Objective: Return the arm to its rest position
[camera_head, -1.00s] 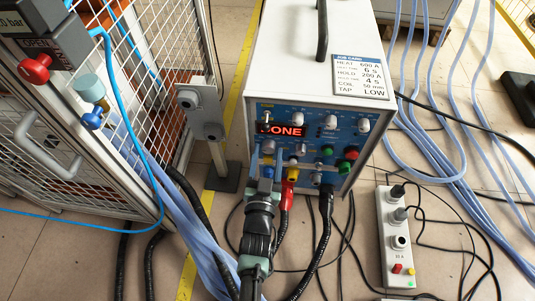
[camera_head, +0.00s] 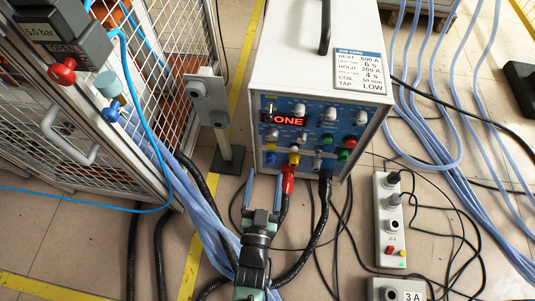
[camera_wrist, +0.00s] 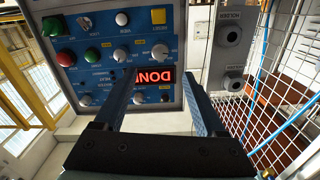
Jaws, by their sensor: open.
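My gripper (camera_head: 263,185) is in front of the heater's lower panel in the head view, with its two blue fingers apart and nothing between them. In the wrist view my gripper (camera_wrist: 165,95) also shows open and empty, with the panel beyond the fingertips. The induction heater (camera_head: 310,65) is a white box with a blue control panel (camera_head: 340,118). Its red display (camera_head: 289,119) shows letters ending in "ONE" in the head view; the panel looks upside down in the wrist view, where a finger covers part of the display (camera_wrist: 156,77).
A wire-mesh cage (camera_head: 160,90) with a handle stands at left. A grey post with a holder box (camera_head: 208,100) stands between cage and heater. A red plug (camera_head: 288,178) and black cables run below the panel. A power strip (camera_head: 390,225) lies at right. Blue hoses cross the floor.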

